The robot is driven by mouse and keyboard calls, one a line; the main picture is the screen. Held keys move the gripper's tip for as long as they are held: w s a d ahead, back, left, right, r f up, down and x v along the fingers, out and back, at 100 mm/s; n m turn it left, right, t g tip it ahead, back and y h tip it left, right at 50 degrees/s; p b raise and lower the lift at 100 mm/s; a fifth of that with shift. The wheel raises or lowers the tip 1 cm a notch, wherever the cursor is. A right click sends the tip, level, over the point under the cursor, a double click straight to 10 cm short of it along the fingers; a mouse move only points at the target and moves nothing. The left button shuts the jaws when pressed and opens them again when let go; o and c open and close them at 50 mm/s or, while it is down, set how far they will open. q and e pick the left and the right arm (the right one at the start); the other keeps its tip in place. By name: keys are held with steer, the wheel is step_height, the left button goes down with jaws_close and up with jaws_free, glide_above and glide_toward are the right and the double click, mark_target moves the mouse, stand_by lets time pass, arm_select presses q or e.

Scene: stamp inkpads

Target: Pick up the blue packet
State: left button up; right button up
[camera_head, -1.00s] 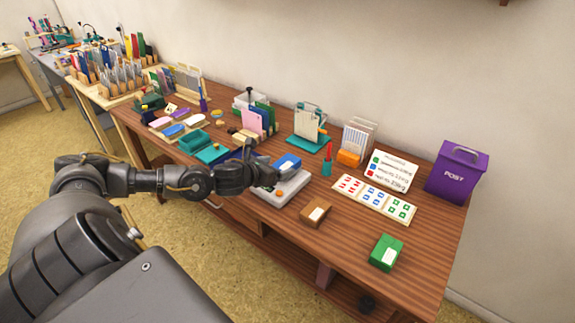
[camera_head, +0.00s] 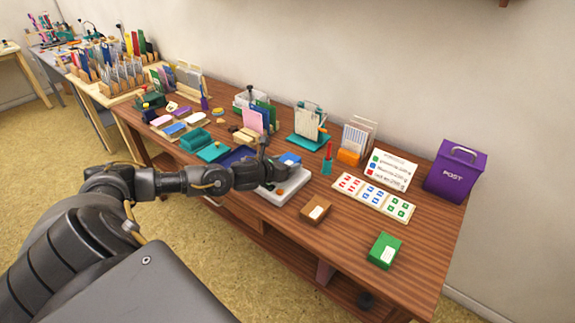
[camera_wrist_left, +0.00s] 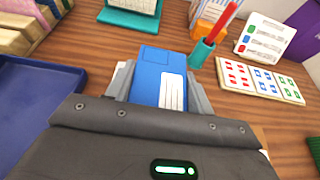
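The blue packet (camera_head: 289,158) with a white label lies at the grey-white scale (camera_head: 292,186) on the wooden table. In the left wrist view the packet (camera_wrist_left: 158,75) sits between the two fingers of my left gripper (camera_wrist_left: 160,88), its far end reaching past their tips. The fingers run close along both sides of the packet; whether they press on it I cannot tell. In the head view my left gripper (camera_head: 268,168) is over the scale and hides part of it and of the packet. My right gripper is not in view.
A blue tray (camera_wrist_left: 35,95) is left of the gripper. A teal cup with a red pen (camera_head: 327,162) stands to the right. The table's right front is mostly clear.

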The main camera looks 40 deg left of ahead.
arm_select(q)
steer(key=c, duration=0.4)
steer(key=shift+c, duration=0.2)
steer(key=shift+r, duration=0.7)
steer(key=s+r, duration=0.1)
steer(key=r, duration=0.1)
steer(key=s+d+r, duration=0.1)
steer(key=r, duration=0.1)
steer(key=s+d+r, duration=0.1)
steer(key=r, duration=0.1)
steer(key=shift+s+r+b, duration=0.2)
steer(key=shift+r+b, duration=0.1)
steer(key=s+d+r, duration=0.5)
steer(key=s, duration=0.3)
steer(key=shift+s, duration=0.35)
